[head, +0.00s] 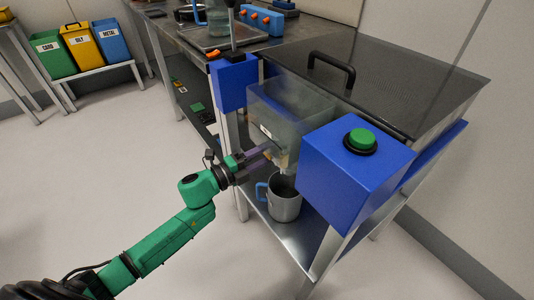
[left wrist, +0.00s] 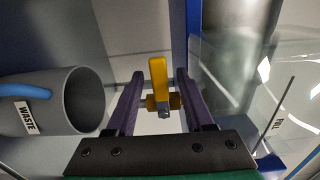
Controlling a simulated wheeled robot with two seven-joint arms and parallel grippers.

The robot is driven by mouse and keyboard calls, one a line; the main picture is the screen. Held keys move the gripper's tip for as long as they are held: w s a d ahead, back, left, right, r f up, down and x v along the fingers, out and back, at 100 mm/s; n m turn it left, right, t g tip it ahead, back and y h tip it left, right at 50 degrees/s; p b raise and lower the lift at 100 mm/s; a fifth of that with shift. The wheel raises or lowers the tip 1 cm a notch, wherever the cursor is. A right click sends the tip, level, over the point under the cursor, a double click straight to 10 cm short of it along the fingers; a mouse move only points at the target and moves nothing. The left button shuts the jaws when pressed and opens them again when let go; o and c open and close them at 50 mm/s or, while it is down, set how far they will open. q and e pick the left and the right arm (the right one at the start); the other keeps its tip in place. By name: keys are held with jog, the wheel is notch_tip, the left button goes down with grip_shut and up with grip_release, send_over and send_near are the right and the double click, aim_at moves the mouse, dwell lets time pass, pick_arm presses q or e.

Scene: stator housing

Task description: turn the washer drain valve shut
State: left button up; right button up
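The drain valve has a yellow lever (left wrist: 158,72) and a brass-coloured body, seen in the left wrist view. In the head view only a small part of the valve (head: 282,160) shows under the clear tank (head: 290,108) of the washer. My left gripper (left wrist: 160,78) is open, with one purple finger on each side of the lever. Small gaps show between the fingers and the lever, so it does not look gripped. In the head view the left gripper (head: 262,157) reaches in beneath the tank from the left. My right gripper is not in view.
A grey mug (head: 285,199) with a blue handle stands on the metal shelf below the valve; its label reads WASTE in the left wrist view (left wrist: 85,100). A blue box (head: 350,185) with a green button (head: 360,140) juts out at the right. Open floor lies left.

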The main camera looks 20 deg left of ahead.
pick_arm(q)
jog(key=p+v, duration=0.1)
jog(key=v, duration=1.3)
jog(key=shift+s, duration=0.25)
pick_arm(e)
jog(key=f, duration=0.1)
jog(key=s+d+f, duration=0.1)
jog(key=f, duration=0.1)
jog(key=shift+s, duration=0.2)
pick_arm(q)
jog(key=shift+a, duration=0.15)
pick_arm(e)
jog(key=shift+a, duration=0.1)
